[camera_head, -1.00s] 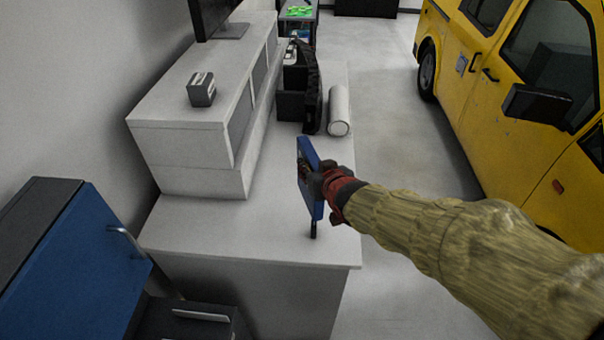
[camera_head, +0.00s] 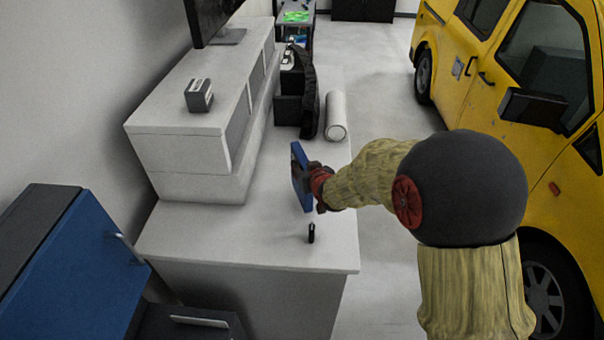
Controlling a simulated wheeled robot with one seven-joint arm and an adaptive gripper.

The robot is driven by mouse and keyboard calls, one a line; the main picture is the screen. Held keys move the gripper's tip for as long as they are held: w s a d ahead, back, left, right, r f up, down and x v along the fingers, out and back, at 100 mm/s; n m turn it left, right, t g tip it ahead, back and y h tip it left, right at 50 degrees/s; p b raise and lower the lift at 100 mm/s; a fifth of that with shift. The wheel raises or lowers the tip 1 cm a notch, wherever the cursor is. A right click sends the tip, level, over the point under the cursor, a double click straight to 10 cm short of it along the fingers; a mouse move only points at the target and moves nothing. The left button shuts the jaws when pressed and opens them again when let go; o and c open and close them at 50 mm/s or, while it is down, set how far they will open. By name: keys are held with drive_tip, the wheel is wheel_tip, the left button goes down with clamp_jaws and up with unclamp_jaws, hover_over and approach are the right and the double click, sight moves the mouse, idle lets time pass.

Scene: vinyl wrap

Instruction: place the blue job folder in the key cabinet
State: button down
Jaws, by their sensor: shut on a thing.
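The blue job folder (camera_head: 300,157) is a thin blue slab held upright above the white counter. My gripper (camera_head: 311,178), dark with red parts, is shut on the folder from its right side; its fingers hide part of the folder. A cabinet with a blue front (camera_head: 75,262), a dark top and a bar handle stands at the lower left. Its front looks closed. I cannot tell from this view whether it is the key cabinet.
The white counter (camera_head: 210,238) has a small black object (camera_head: 311,233) near its front. A raised white unit (camera_head: 180,160) bears a small grey box (camera_head: 199,95) and a monitor (camera_head: 212,20). A white roll (camera_head: 336,115) lies behind the folder. A yellow vehicle (camera_head: 455,60) stands right.

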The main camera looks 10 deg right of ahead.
drive_tip(key=shift+f, duration=1.2)
drive_tip(key=shift+f, duration=0.15)
drive_tip(key=c, duration=1.6)
unclamp_jaws()
drive_tip(key=shift+s, duration=0.1)
